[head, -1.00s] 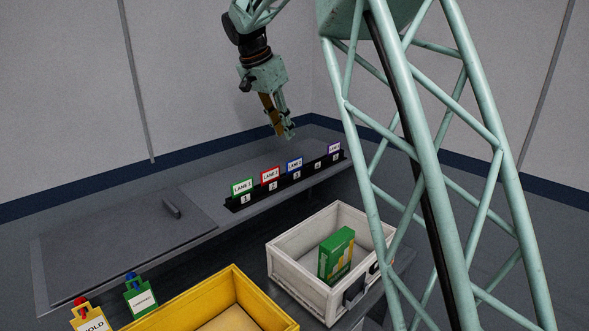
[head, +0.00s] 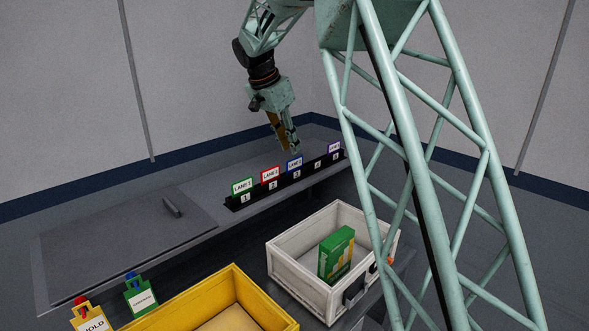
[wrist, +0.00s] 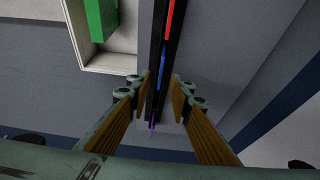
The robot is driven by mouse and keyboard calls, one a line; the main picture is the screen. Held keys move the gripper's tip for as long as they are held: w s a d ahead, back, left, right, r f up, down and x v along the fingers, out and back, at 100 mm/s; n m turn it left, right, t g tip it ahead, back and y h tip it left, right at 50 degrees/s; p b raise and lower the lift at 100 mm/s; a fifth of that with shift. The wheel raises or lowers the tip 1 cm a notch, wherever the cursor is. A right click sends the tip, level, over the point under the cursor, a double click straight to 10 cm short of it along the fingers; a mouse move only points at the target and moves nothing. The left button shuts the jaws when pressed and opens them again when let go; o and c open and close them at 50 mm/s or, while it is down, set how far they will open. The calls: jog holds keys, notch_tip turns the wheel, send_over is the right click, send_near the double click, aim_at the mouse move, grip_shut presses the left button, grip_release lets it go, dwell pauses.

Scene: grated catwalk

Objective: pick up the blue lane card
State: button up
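The blue lane card (head: 294,164) stands upright in the black rack (head: 262,191), between the red card (head: 270,175) and the purple card (head: 334,148). In the wrist view the blue card (wrist: 163,66) shows edge-on as a thin strip, ahead of and roughly between my fingers. My gripper (head: 289,152) points down just above the blue card in the head view. In the wrist view my gripper (wrist: 160,98) has its two fingers spread apart with nothing between them that I can see held. It looks open and not touching the card.
A green card (head: 242,186) stands at the rack's near end. A white crate (head: 302,283) holding a green box (head: 336,254) is in front of the rack. A yellow bin (head: 270,308) and two tagged holders are at the front left. A flat panel (head: 120,235) lies left of the rack.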

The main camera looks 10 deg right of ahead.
aim_at(294, 159)
jog(key=shift+x, duration=0.9)
jog(key=shift+x, duration=2.65)
jog(key=shift+a, duration=0.1)
grip_shut()
